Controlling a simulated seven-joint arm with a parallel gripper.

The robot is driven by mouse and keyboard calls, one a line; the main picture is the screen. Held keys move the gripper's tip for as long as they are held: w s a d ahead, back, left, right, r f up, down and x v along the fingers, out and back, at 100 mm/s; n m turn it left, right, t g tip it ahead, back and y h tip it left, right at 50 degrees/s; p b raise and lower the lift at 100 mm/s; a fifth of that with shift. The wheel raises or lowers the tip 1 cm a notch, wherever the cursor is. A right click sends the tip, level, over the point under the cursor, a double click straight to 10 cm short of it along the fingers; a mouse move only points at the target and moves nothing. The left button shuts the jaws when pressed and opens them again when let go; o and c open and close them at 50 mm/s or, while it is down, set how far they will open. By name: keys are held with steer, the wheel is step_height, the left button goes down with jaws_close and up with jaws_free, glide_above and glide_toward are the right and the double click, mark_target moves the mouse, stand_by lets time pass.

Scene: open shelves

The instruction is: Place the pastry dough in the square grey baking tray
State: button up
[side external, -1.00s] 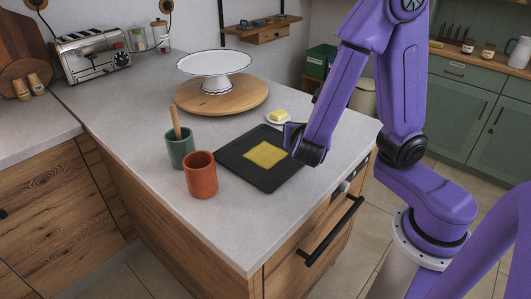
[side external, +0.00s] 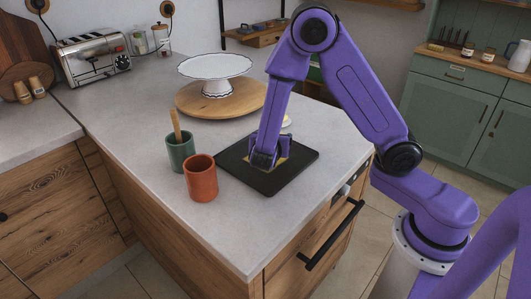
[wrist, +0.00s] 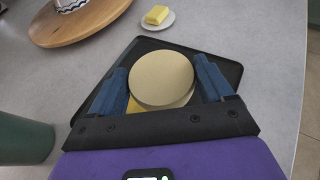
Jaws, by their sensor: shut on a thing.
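The square dark grey baking tray (side external: 292,168) lies flat on the counter; it also shows in the wrist view (wrist: 226,68). A flat yellow square (wrist: 134,105) lies on it, mostly covered. My gripper (side external: 263,163) is low over the middle of the tray, pointing down. In the wrist view its blue fingers are shut on a round, pale beige disc (wrist: 160,78), seemingly the pastry dough. The disc is over the tray and the yellow square. I cannot tell whether it touches them. In the side view my gripper hides the disc.
An orange cup (side external: 201,180) and a green cup (side external: 181,152) with a wooden handle stand left of the tray. A white cake stand (side external: 215,66) on a round wooden board (side external: 195,104) is behind. A butter piece (wrist: 157,15) sits on a small saucer (wrist: 166,25) beyond the tray.

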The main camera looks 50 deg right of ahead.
steer(key=w+f, duration=0.2)
steer(key=f, duration=0.1)
steer(key=shift+w+d, duration=0.1)
steer(key=shift+w, duration=0.2)
steer(key=shift+f, duration=1.6)
steer(key=shift+f, duration=0.2)
steer(key=o, duration=1)
steer(key=shift+r, duration=0.1)
